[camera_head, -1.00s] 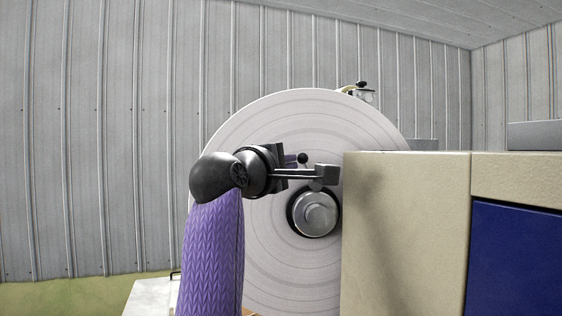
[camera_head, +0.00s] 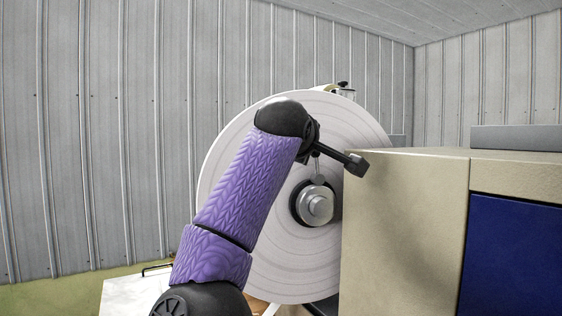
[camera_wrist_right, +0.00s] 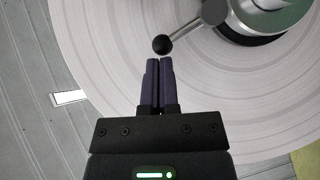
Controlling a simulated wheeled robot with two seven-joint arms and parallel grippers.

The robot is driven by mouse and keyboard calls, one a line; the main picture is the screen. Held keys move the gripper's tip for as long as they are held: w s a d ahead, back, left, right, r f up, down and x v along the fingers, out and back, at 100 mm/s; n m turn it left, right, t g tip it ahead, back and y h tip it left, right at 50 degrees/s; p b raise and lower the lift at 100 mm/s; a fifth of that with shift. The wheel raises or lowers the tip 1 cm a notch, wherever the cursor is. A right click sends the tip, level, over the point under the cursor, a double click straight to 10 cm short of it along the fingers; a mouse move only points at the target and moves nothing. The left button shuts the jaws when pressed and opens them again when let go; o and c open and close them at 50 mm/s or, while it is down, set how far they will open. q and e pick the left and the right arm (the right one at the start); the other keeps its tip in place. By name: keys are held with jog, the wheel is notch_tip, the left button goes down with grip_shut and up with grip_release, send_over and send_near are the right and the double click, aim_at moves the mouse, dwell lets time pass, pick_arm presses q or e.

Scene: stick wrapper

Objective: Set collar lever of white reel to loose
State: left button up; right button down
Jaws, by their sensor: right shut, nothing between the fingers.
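The white reel (camera_head: 232,158) stands upright, a large pale disc with a silver hub collar (camera_head: 318,205) at its middle. The collar lever (camera_head: 318,171) rises from the collar; its upper end is hidden behind my right wrist in the head view. In the right wrist view the lever (camera_wrist_right: 188,29) ends in a black ball knob (camera_wrist_right: 162,44). My right gripper (camera_wrist_right: 158,62) is shut and empty, its dark fingertips just short of the knob; whether they touch it is unclear. In the head view its fingers are hidden behind the wrist. My left gripper is not in view.
A beige machine housing (camera_head: 405,225) with a blue panel (camera_head: 515,255) stands right of the collar, close to my wrist. A small fitting (camera_head: 343,88) sits at the reel's top edge. Space left of the reel is open, before a corrugated wall (camera_head: 90,130).

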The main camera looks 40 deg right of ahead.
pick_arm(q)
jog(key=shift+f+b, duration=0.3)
pick_arm(e)
jog(key=shift+s+d+r, duration=0.1)
jog(key=shift+s+d, duration=0.35)
jog(key=shift+d, duration=0.4)
jog(key=shift+s+d+r, duration=0.1)
jog(key=shift+s+d, duration=0.3)
jog(key=shift+d, duration=0.4)
